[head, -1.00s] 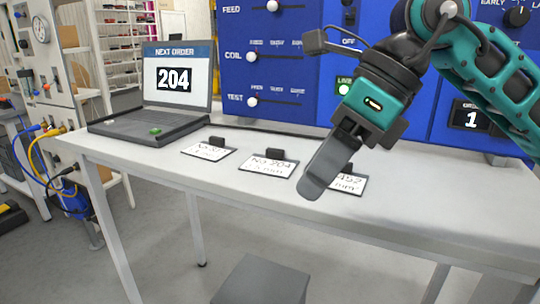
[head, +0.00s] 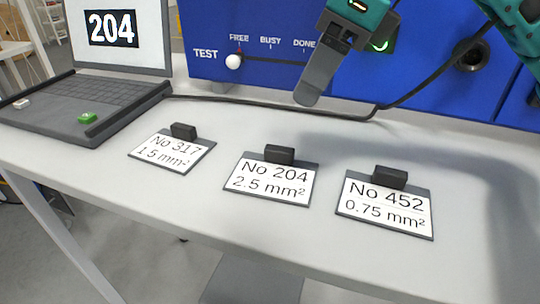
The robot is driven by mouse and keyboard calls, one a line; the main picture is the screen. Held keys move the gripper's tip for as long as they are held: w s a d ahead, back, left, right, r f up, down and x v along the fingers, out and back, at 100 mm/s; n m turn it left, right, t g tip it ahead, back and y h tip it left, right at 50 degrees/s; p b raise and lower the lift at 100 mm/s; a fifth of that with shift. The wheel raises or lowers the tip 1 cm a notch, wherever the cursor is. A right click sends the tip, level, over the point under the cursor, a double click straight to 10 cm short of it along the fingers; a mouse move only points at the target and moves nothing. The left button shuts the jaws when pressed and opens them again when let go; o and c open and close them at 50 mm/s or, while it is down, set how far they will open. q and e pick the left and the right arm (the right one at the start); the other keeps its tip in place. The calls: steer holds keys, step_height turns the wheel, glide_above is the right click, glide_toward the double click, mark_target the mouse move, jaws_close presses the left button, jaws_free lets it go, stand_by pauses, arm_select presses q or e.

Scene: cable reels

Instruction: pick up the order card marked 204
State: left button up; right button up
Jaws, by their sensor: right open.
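The order card marked No 204, 2.5 mm² (head: 270,182), lies flat on the table in the middle of a row of three cards. It has a black block grip (head: 279,155) at its back edge. Card No 317 (head: 172,152) lies to its left and card No 452 (head: 385,206) to its right. My right gripper (head: 308,92) is above the table, behind and above card 204 in the picture, apart from all cards. It is open and empty; one finger shows clearly, the other is mostly hidden. My left gripper is not in view.
A laptop (head: 85,105) showing 204 stands at the back left. A blue panel (head: 270,80) with a TEST slider rises behind the table. A black cable (head: 270,108) runs along the panel's foot. The table (head: 470,190) is bare right of the cards.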

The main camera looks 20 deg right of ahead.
glide_above(281, 148)
steer(key=s+d, duration=0.1)
steer(key=s, duration=0.1)
steer(key=f, duration=0.6)
steer(key=shift+w+d, duration=0.1)
steer(key=shift+w, duration=0.1)
steer(key=x, duration=0.4)
steer(key=shift+w+d+f, duration=0.15)
steer(key=shift+w+d, duration=0.05)
steer(key=shift+d, duration=0.2)
steer(key=shift+w+a+f, duration=0.1)
steer(key=shift+a+f, duration=0.15)
steer(key=shift+f, duration=0.25)
steer(key=shift+c, duration=0.5)
jaws_close()
